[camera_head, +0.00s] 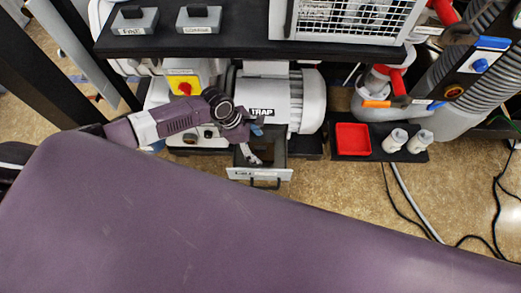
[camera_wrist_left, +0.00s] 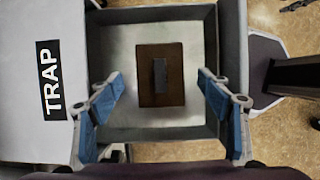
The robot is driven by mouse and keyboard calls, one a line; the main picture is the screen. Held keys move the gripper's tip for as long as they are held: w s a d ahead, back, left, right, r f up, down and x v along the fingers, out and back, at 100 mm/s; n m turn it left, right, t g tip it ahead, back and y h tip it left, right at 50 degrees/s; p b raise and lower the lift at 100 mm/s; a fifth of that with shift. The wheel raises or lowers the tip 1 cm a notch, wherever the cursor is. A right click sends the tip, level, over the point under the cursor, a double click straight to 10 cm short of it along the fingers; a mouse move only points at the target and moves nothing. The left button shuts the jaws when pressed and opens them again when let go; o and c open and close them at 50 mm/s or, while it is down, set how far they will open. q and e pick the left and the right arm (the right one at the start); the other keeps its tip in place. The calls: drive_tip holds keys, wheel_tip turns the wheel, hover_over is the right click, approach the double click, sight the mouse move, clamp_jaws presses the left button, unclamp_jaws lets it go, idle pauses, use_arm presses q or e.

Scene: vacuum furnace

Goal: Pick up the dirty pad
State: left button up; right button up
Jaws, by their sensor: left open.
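The dirty pad, a brown square with a small grey block on top (camera_wrist_left: 172,75), lies flat in an open grey drawer (camera_wrist_left: 120,134) beside the white TRAP housing (camera_wrist_left: 25,75). In the head view the open drawer (camera_head: 262,174) juts out below the TRAP unit (camera_head: 262,90); I cannot make out the pad there. My left gripper (camera_head: 257,132) is over the drawer. In the left wrist view its two blue fingers (camera_wrist_left: 161,77) are open, one on each side of the pad, apart from it. Whether the fingertips are at the pad's height is unclear. My right gripper is not in view.
A black shelf (camera_head: 235,48) with small labelled boxes (camera_head: 135,20) and a wire cage overhangs the unit. A red tray (camera_head: 353,139) and two white bottles (camera_head: 394,141) stand to the right. Cables and a hose (camera_head: 412,200) lie on the floor further right.

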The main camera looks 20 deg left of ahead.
use_arm(q)
drive_tip(key=shift+x, duration=1.45)
drive_tip(key=shift+d, duration=0.1)
drive_tip(key=c, duration=1.4)
drive_tip(key=shift+o, duration=0.2)
drive_tip(key=shift+r, duration=0.1)
